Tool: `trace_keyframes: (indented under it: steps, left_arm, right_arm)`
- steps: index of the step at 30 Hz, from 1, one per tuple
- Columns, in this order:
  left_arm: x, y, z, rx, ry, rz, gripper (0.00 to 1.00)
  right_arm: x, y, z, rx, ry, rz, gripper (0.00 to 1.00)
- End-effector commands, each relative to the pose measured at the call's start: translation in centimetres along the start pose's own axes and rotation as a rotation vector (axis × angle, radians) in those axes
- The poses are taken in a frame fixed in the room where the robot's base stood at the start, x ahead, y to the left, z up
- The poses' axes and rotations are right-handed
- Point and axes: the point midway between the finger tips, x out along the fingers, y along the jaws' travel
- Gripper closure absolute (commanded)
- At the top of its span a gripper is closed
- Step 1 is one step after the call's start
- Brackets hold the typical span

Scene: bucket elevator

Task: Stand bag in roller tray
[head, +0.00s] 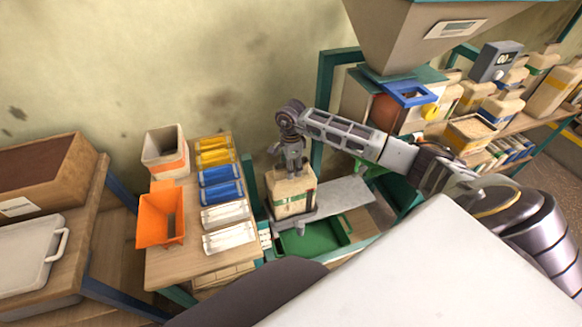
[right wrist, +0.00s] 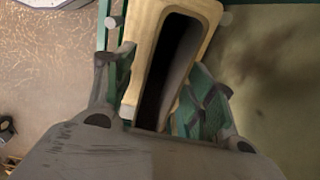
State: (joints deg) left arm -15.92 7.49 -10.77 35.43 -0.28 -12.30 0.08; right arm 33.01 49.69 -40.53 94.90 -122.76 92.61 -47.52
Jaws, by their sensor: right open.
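A beige bag (head: 291,196) with a green band stands roughly upright at the left end of a grey metal shelf, below my right gripper (head: 293,166). In the right wrist view the bag (right wrist: 144,55) shows its dark, open top. My right gripper (right wrist: 167,75) is open, with one finger on each side of the bag; whether they touch it I cannot tell. A green tray (head: 312,240) lies below the grey shelf (head: 345,203). I cannot make out which piece is the roller tray. My left gripper is not in view.
A wooden table (head: 190,268) at the left holds an orange bin (head: 161,218), a white-and-orange container (head: 165,152) and yellow, blue and white trays. A large hopper (head: 400,35) hangs above a teal frame. Shelves with several containers are at the right.

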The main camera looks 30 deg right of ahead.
Motion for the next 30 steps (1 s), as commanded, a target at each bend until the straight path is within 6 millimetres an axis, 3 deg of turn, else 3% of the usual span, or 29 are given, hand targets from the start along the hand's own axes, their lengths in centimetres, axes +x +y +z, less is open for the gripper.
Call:
trace_keyframes:
  steps: [21,30]
  left_arm:
    - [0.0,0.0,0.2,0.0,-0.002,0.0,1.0]
    - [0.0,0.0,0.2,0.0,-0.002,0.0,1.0]
  right_arm:
    - [-9.4,-0.1,0.0,0.0,-0.001,-0.003,0.45]
    - [-11.4,0.0,0.0,0.0,-0.001,-0.001,0.45]
